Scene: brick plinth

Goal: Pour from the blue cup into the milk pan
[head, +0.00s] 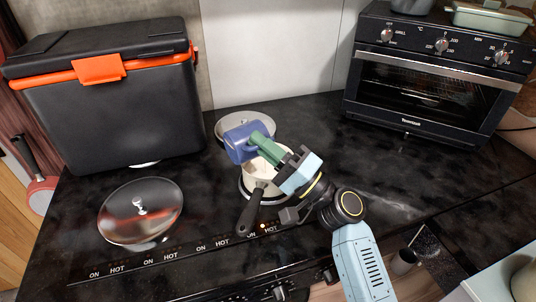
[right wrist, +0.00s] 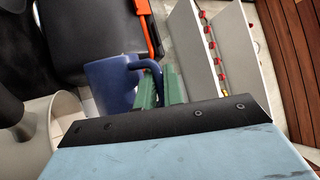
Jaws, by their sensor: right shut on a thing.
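The blue cup (head: 240,142) is held over the far left side of the milk pan in the head view. My right gripper (head: 262,146), with green fingers, is shut on the cup's handle; the cup (right wrist: 110,82) and the fingers (right wrist: 158,88) also show in the right wrist view. The cup looks tilted; its contents are hidden. The cream milk pan (head: 256,172) sits on the black cooktop, its dark handle pointing toward the front. The gripper and cup hide part of the pan, and its inside cannot be made out. My left gripper is not in view.
A round lid (head: 140,210) lies on the cooktop at the left, and another lidded or round pan (head: 232,120) is behind the cup. A black cooler (head: 115,110) with an orange latch stands back left. A black oven (head: 435,85) stands back right.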

